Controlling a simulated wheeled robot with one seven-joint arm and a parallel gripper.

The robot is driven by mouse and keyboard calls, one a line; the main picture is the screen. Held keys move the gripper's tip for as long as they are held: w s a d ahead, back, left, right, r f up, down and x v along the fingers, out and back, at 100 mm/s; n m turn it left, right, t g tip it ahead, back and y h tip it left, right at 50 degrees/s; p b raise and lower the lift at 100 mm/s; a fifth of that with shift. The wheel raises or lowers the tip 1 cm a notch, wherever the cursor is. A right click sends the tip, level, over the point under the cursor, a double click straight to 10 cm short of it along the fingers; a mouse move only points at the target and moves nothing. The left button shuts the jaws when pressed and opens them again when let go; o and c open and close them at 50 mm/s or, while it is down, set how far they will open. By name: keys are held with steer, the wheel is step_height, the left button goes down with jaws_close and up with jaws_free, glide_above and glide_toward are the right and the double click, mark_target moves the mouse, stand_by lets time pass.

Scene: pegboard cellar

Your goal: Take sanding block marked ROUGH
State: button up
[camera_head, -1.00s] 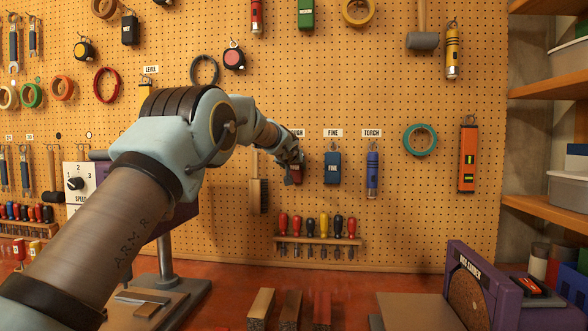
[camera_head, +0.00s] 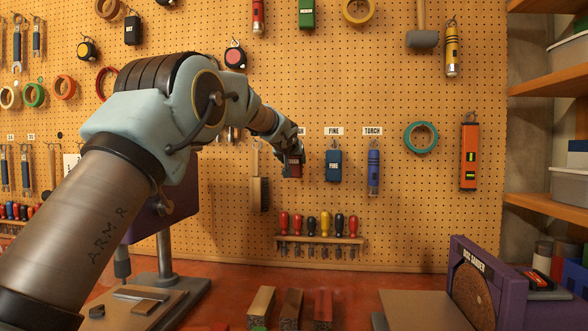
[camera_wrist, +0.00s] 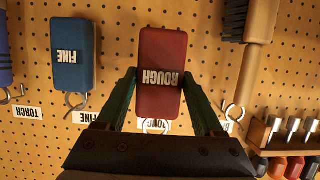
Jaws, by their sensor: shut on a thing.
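The dark red sanding block (camera_wrist: 161,48) marked ROUGH is between the two fingers of my gripper (camera_wrist: 160,85) in the wrist view, where the lettering appears upside down. The fingers press on its two sides. A metal hook shows at its hanging end, and I cannot tell whether the block is still on it. In the head view the block (camera_head: 294,168) shows small, in front of the pegboard. My gripper (camera_head: 291,157) there partly hides it and its label.
The blue FINE block (camera_head: 333,166) hangs just right of it, then the blue torch (camera_head: 373,172). A brush (camera_head: 260,185) hangs close on the left. A screwdriver rack (camera_head: 320,239) is below. The purple disc sander (camera_head: 480,285) stands on the red bench at right.

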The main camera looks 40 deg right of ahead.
steer(key=s+a+b, duration=0.8)
steer(key=s+a, duration=0.1)
steer(key=s, duration=0.1)
steer(key=shift+s+a, duration=0.25)
steer(key=shift+a, duration=0.15)
steer(key=o, duration=0.9)
jaws_close()
